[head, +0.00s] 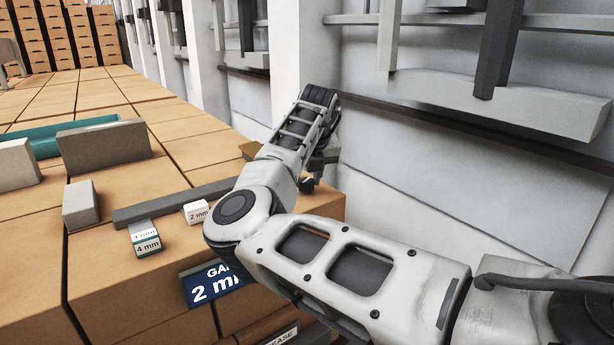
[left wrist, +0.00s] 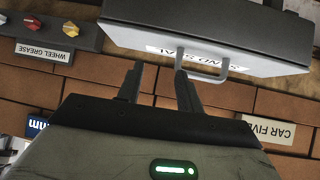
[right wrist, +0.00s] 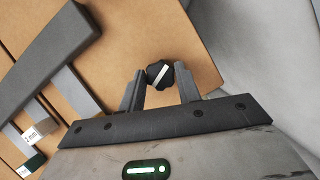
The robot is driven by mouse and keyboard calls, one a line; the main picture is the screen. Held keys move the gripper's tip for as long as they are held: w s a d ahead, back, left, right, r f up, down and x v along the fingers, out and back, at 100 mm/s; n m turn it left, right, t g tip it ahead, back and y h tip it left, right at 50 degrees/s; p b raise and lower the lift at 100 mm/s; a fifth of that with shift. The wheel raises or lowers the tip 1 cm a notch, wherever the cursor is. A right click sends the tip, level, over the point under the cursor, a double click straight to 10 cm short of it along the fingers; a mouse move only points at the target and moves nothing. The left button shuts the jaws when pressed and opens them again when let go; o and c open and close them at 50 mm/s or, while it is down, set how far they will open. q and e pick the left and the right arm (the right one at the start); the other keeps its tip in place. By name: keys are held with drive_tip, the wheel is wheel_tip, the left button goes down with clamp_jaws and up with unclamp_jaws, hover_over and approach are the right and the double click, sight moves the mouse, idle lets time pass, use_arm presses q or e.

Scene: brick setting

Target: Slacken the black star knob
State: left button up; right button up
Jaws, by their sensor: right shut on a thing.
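The black star knob (right wrist: 160,74) with a white stripe across its face shows in the right wrist view, over the tan brick top. My right gripper (right wrist: 161,70) is shut on it, one finger on each side. In the head view my right gripper (head: 312,178) is at the right end of the brick block, and the knob is mostly hidden there by the gripper and arm. My left gripper (left wrist: 156,72) shows only in the left wrist view. Its fingers are apart with nothing between them, and one fingertip is close to a case handle (left wrist: 204,66).
A dark grey bar (head: 165,208) lies on the bricks beside white blocks marked 2 mm (head: 197,212) and 4 mm (head: 146,240). A grey case (left wrist: 220,35) and red and yellow knobs (left wrist: 71,28) are near my left gripper. A wall rises behind the right arm.

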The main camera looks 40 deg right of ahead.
drive_tip(key=shift+n, duration=0.4)
drive_tip(key=n, duration=0.2)
drive_tip(key=n+y, duration=0.1)
drive_tip(key=shift+d+n+t+y, duration=0.15)
drive_tip(key=shift+n+t+y, duration=0.15)
drive_tip(key=shift+n+t, duration=0.1)
drive_tip(key=n+y, duration=0.2)
drive_tip(key=n, duration=0.3)
drive_tip(key=shift+d, duration=0.15)
drive_tip(key=n, duration=0.2)
drive_tip(key=n+g+y, duration=0.1)
drive_tip(key=n, duration=0.2)
drive_tip(key=shift+d+y, duration=0.1)
drive_tip(key=shift+y, duration=0.2)
drive_tip(key=n+g, duration=0.1)
drive_tip(key=n, duration=0.1)
drive_tip(key=n+g+y, duration=0.1)
drive_tip(key=n, duration=0.1)
drive_tip(key=shift+w+n, duration=0.15)
drive_tip(key=shift+n, duration=0.55)
drive_tip(key=o, duration=1)
